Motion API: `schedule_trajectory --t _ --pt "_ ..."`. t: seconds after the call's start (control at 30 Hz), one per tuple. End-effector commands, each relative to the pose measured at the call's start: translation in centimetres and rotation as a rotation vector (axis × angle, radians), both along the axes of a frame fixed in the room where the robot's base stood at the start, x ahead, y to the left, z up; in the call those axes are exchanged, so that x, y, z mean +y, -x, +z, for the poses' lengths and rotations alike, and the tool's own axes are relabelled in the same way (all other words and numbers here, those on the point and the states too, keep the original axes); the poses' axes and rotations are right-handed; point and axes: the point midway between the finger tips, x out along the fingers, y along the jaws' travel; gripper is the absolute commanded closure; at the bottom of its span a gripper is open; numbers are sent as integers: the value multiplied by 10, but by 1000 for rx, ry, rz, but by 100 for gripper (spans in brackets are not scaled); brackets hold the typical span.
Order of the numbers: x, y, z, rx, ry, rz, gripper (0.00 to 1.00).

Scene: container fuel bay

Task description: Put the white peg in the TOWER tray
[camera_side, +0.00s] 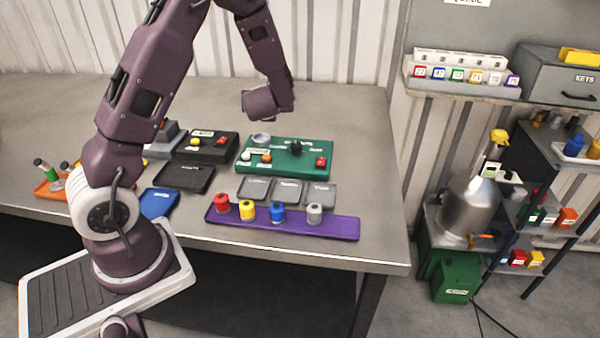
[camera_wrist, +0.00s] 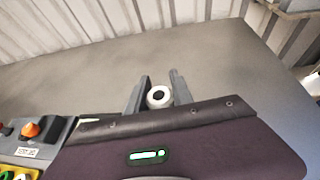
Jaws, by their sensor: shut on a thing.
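My gripper (camera_wrist: 160,88) is shut on a small white round piece with a dark centre, which I take to be the white peg (camera_wrist: 158,97). The peg is seen end-on between the two grey fingers, over bare table. In the side view my wrist is above the back of the table, behind the green board, and the fingers and held peg are hidden there. Three small grey trays stand in a row in front of the board: left (camera_side: 255,188), middle (camera_side: 287,192) and right (camera_side: 320,195). Their labels are too small to read, so I cannot tell which is TOWER.
The green board (camera_side: 310,170) carries knobs and a red block. A purple tray (camera_side: 345,226) at the front edge holds red, yellow, blue and grey pots. A black tray (camera_side: 184,178), blue tray (camera_side: 160,203) and orange tray (camera_side: 50,190) lie left. The table's right side is clear.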

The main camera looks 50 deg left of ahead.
Motion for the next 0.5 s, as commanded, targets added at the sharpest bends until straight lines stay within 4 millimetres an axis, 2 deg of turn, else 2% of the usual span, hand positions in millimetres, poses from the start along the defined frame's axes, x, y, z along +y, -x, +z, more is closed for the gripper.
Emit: schedule_trajectory --t 0.03,0.13,0.3,0.4,0.5 --pt "-23 -4 4 0 5 -55 100" --pt "-76 -8 12 1 10 -185 100" --pt "-167 0 30 -2 4 -432 100" --pt "-203 10 37 -5 -6 -542 100" --pt "-222 16 42 -7 -13 -603 100"
